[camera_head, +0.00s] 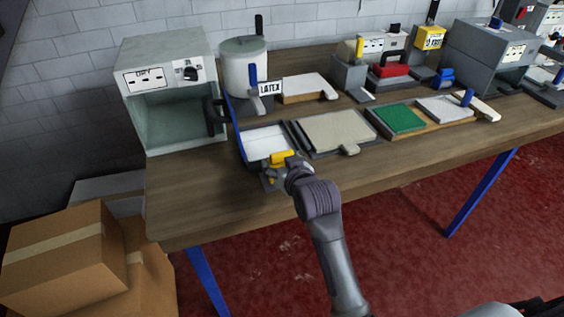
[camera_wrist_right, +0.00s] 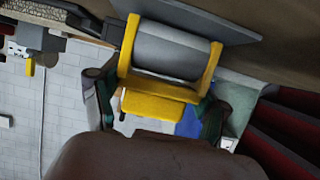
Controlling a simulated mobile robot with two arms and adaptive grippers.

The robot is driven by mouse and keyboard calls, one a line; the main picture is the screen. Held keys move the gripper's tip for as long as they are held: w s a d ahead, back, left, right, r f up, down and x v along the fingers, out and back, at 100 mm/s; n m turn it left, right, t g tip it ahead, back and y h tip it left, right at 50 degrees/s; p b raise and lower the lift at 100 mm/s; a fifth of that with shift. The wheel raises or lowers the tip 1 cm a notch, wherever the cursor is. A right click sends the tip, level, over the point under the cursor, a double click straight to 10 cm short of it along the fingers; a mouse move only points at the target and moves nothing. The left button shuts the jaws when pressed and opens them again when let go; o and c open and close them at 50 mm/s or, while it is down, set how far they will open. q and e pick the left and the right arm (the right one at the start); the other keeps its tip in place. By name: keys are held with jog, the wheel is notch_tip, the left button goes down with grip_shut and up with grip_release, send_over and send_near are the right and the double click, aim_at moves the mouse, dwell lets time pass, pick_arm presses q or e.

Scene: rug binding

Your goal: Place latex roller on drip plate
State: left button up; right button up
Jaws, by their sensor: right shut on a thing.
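The latex roller (camera_head: 281,158) has a yellow frame and handle; in the right wrist view the roller (camera_wrist_right: 172,52) shows a grey cylinder between two yellow arms. My right gripper (camera_head: 286,172) is shut on its yellow handle, with one finger on each side in the wrist view (camera_wrist_right: 155,104). A small dark grey plate, apparently the drip plate (camera_head: 271,185), lies at the table's front edge under the roller and gripper. The plate (camera_wrist_right: 228,22) is close behind the cylinder in the wrist view; I cannot tell whether they touch. My left gripper is not in view.
A white tray with a blue side (camera_head: 262,142) lies just behind the roller. A grey framed board (camera_head: 338,130) is to its right, then a green pad (camera_head: 400,118). A LATEX pot (camera_head: 244,68) and an open grey oven (camera_head: 168,118) stand behind. The front-left tabletop (camera_head: 185,190) is bare.

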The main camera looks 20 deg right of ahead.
jog(key=o, duration=1.4)
jog(key=shift+f, duration=0.1)
jog(key=shift+r, duration=0.2)
jog(key=v, duration=1.2)
